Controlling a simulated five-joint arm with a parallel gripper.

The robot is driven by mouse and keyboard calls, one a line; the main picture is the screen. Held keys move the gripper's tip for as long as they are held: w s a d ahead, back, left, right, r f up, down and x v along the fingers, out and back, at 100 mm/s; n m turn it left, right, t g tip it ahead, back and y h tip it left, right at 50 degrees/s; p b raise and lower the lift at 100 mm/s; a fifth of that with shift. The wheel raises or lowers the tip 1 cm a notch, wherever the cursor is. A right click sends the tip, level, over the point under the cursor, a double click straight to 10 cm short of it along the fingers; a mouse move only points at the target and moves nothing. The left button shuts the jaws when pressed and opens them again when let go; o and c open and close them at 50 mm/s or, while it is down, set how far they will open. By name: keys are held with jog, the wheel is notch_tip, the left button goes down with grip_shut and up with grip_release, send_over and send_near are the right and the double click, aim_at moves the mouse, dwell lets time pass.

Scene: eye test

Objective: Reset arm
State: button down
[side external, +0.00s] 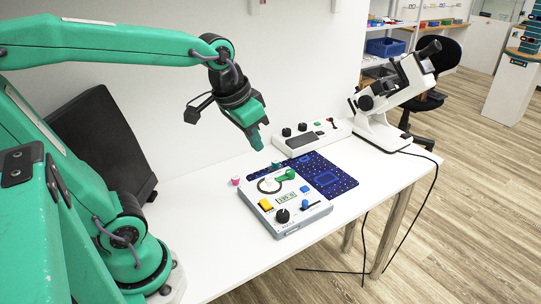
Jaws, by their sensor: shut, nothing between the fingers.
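My gripper (258,142) hangs at the end of my green and black arm, pointing down and slightly right. Its fingers are shut with nothing between them. It is in the air above the white table (215,238), behind and a little left of a grey control box (305,217). The box carries a yellow button, a black knob, a blue slider, a green lever and a small display. My gripper looks apart from the box.
A dark blue patterned mat (338,184) lies beside the box. A white panel with knobs (338,135) and a white microscope (375,130) stand to the right. A black slanted panel (100,140) stands at left. A cable hangs over the right table edge. The front table strip is clear.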

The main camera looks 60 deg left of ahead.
jog(key=s+f+t, duration=0.1)
jog(key=s, duration=0.5)
jog(key=shift+s+d, duration=0.35)
jog(key=shift+d, duration=0.05)
dwell(1.2)
